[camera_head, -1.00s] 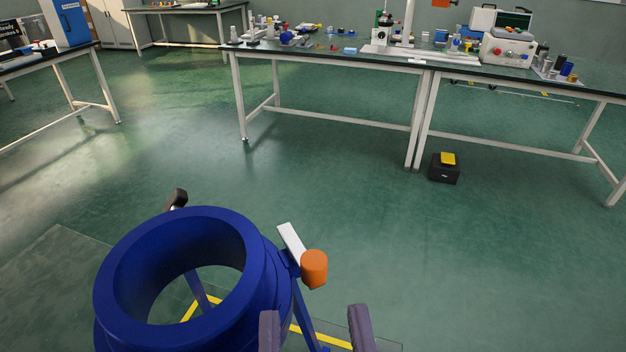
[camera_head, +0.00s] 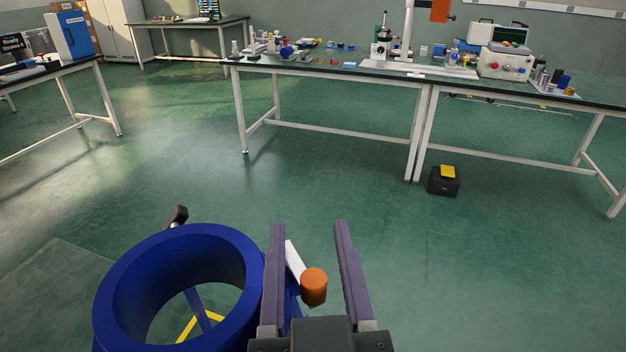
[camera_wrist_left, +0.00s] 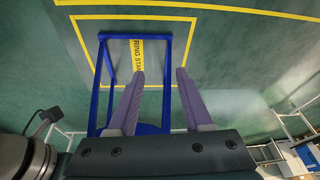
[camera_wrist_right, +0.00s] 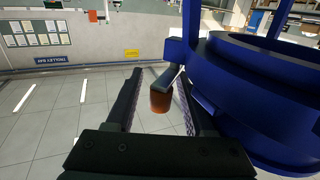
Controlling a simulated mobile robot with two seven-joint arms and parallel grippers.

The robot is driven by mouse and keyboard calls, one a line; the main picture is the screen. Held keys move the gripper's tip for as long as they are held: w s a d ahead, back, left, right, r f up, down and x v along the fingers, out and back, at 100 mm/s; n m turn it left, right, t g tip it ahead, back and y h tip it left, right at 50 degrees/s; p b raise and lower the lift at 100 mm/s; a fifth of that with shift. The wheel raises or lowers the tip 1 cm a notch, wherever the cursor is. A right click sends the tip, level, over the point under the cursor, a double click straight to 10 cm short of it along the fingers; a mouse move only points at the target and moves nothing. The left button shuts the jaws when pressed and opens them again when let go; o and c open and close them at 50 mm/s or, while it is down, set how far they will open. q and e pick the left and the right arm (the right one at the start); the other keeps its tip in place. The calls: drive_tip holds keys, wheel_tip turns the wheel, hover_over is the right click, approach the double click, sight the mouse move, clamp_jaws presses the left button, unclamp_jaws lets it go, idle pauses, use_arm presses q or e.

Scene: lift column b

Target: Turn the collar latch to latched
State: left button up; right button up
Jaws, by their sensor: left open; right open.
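The blue collar ring (camera_head: 245,290) is at the lower left of the head view. The latch is a pale lever (camera_head: 293,258) on the ring's right side, ending in an orange knob (camera_head: 314,287). My right gripper (camera_head: 308,224) is open, and its two fingers stand on either side of the lever and knob. The right wrist view shows the knob (camera_wrist_right: 160,99) between the open fingers (camera_wrist_right: 158,74), with gaps visible at its sides. My left gripper (camera_wrist_left: 160,73) is open and empty above the blue stand frame (camera_wrist_left: 104,75); it is not seen in the head view.
A black part (camera_head: 177,216) sticks up behind the ring's far rim. Yellow floor lines (camera_wrist_left: 190,57) surround the stand. A black box with a yellow top (camera_head: 444,181) stands on the floor near the workbenches (camera_head: 340,72). The green floor between is clear.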

clamp_jaws()
